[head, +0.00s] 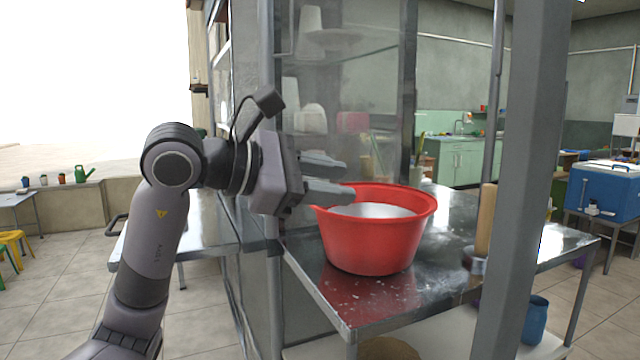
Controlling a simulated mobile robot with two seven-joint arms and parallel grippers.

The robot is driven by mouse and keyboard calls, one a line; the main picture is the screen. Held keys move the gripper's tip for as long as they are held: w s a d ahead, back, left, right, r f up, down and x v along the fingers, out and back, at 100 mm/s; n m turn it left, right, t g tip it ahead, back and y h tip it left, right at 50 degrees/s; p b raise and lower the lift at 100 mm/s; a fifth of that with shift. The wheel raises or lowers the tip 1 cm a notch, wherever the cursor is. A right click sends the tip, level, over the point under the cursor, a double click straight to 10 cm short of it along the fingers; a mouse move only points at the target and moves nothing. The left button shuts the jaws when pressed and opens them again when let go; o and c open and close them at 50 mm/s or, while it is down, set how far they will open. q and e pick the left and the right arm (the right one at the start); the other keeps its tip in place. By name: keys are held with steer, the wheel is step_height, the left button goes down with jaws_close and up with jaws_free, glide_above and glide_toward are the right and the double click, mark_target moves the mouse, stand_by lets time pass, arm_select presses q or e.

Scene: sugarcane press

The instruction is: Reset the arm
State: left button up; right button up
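My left arm comes in from the left, and my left gripper (350,186) points right at the near left rim of a red tub (375,245). Its two fingers are apart, one behind the other, and overlap the rim in the picture. I cannot tell whether they touch the rim. The tub stands upright on a metal table (440,285) and holds something whitish (372,210). My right gripper is not in view.
A glass-panelled frame (345,80) stands behind the tub. A grey post (520,180) rises at the right, beside an upright wooden cylinder (486,220). A blue cooler (605,190) is farther right. Open tiled floor (60,290) lies at the left.

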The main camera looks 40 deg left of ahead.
arm_select(q)
steer(key=shift+v, duration=0.8)
